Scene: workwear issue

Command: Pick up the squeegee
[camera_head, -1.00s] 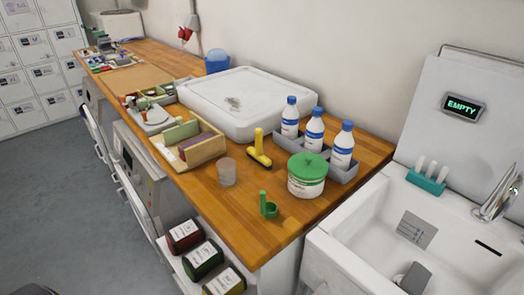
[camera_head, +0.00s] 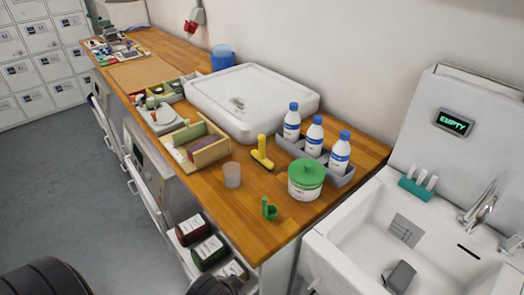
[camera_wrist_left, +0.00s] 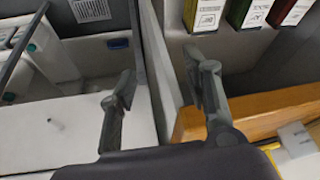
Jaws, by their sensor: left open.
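The squeegee (camera_head: 262,153), yellow with a dark edge at its base, stands on the wooden counter (camera_head: 262,228) in the head view. It is between a clear cup (camera_head: 232,174) and a grey bottle tray (camera_head: 341,178). My left gripper (camera_wrist_left: 160,88) shows in the left wrist view with its two dark fingers apart and nothing between them. It is away from the squeegee, which I cannot make out in that view. My right gripper is not in view.
A green-lidded white tub (camera_head: 306,180) and a green scoop (camera_head: 269,209) stand near the squeegee. Blue-capped bottles (camera_head: 315,136) are behind it, and a wooden box (camera_head: 196,146) is left. A sink (camera_head: 375,235) lies right. Labelled containers (camera_head: 208,252) sit below the counter.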

